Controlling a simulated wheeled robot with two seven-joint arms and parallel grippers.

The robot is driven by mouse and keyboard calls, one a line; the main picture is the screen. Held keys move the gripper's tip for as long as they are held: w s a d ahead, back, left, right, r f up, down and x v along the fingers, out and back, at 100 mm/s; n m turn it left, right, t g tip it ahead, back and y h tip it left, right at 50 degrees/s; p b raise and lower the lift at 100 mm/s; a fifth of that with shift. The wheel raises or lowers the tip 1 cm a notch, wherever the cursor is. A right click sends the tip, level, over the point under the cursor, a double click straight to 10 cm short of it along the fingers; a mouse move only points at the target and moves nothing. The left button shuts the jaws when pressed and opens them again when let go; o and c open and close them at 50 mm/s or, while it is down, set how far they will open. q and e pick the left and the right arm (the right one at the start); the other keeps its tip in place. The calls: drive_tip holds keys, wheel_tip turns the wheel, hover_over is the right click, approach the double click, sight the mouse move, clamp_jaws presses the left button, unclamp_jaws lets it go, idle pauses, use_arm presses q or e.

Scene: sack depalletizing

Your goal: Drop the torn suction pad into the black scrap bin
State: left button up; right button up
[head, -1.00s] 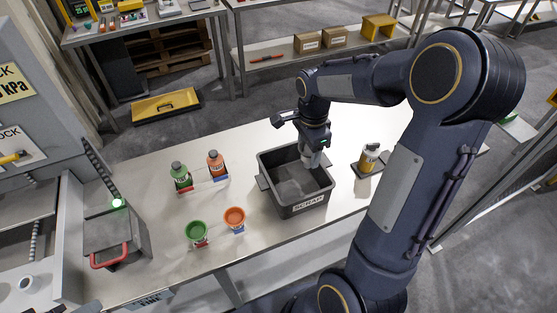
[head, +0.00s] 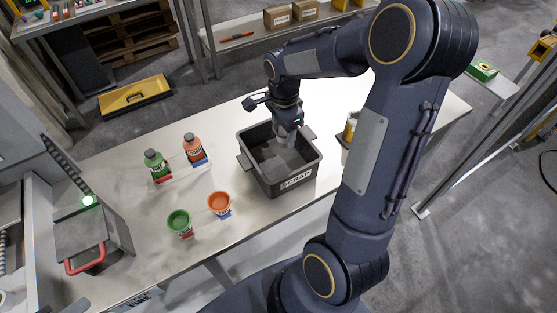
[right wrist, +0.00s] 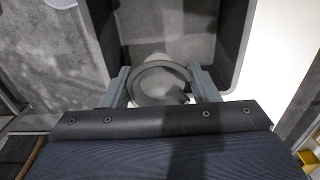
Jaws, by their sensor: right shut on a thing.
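The black scrap bin (head: 297,178), labelled SCRAP, stands on the pale table. Its wall also shows in the right wrist view (right wrist: 236,35). My right gripper (head: 286,141) points down over the bin's opening, close to the far rim. In the right wrist view its fingers (right wrist: 160,84) are shut on the round grey suction pad (right wrist: 159,90), one finger at each side, with the bin's grey floor below. In the head view I cannot make out the pad itself. My left gripper is not in view.
Left of the bin stand a green bottle (head: 156,166), an orange bottle (head: 194,149), a green cup (head: 179,222) and an orange cup (head: 220,203). A red-handled box (head: 84,240) is at the left.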

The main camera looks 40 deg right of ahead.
drive_tip(key=o, duration=1)
drive_tip(key=shift+r, duration=0.15)
wheel_tip(320, 180, up, 8)
drive_tip(key=shift+f+b, duration=0.2)
drive_tip(key=shift+b, duration=0.15)
drive_tip(key=shift+s, duration=0.1)
drive_tip(key=s+a+n+t+y, duration=0.1)
drive_tip(key=s+a+n+t, duration=0.1)
drive_tip(key=s+a+n, duration=0.2)
drive_tip(key=s+a+n+t+y, duration=0.1)
drive_tip(key=s+a+n, duration=0.4)
drive_tip(key=s+n, duration=0.2)
drive_tip(key=s+a+r+n+t+y, duration=0.1)
drive_tip(key=s+a+n+t, duration=0.1)
drive_tip(key=s+a+n, duration=0.2)
drive_tip(key=shift+s+a+n+t+y, duration=0.2)
drive_tip(key=shift+s+n+t+y, duration=0.15)
drive_tip(key=shift+s+n, duration=0.8)
